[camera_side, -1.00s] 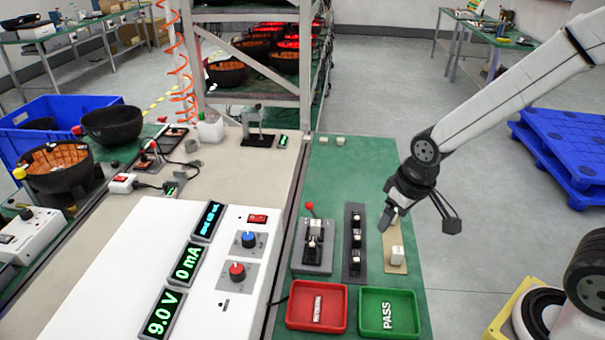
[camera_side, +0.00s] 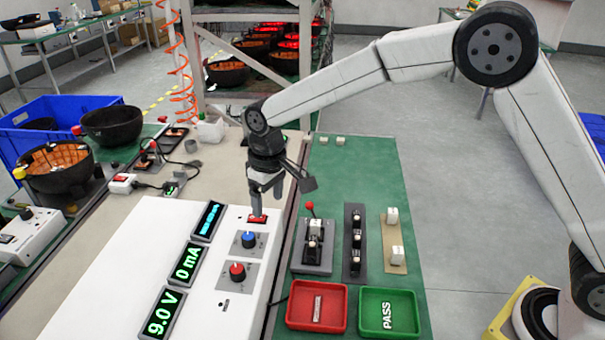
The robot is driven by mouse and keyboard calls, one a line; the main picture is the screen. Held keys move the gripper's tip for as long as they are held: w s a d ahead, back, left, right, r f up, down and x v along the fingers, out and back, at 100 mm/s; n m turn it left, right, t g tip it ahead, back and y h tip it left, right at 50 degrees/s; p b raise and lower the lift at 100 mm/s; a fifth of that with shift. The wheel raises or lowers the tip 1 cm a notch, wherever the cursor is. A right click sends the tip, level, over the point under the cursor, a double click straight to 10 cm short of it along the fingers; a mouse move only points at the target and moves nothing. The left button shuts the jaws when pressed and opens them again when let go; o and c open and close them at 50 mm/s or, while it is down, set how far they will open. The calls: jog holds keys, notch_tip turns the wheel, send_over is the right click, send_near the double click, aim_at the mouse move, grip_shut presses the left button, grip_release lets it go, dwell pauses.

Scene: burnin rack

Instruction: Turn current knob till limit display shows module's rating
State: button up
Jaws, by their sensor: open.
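A white power supply box (camera_side: 120,258) carries a blue knob (camera_side: 248,240) and a red knob (camera_side: 237,271); I cannot tell from labels which is the current knob. A small display with blue text (camera_side: 208,220) sits beside the blue knob, its text too small to read. The other displays read 0 mA (camera_side: 187,262) and 9.0 V (camera_side: 163,313). My gripper (camera_side: 257,208) points down, open, just above the red rocker switch (camera_side: 257,219), behind the blue knob. I cannot tell whether it touches the switch. A small white module (camera_side: 315,228) sits in the lever fixture (camera_side: 313,255); its rating is not readable.
Right of the box are a dark strip with several modules (camera_side: 355,240), a beige strip with white blocks (camera_side: 395,254), a red tray (camera_side: 317,306) and a green PASS tray (camera_side: 389,312). The red-tipped lever (camera_side: 310,207) stands up near my gripper. A rack stands behind.

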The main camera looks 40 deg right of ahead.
send_over(248, 236)
jog(key=shift+d+f+n, duration=0.2)
jog(key=shift+f+n, duration=0.05)
jog(key=shift+n, duration=0.15)
jog(key=shift+a+f, duration=0.15)
jog(key=shift+f, duration=3.75)
grip_shut()
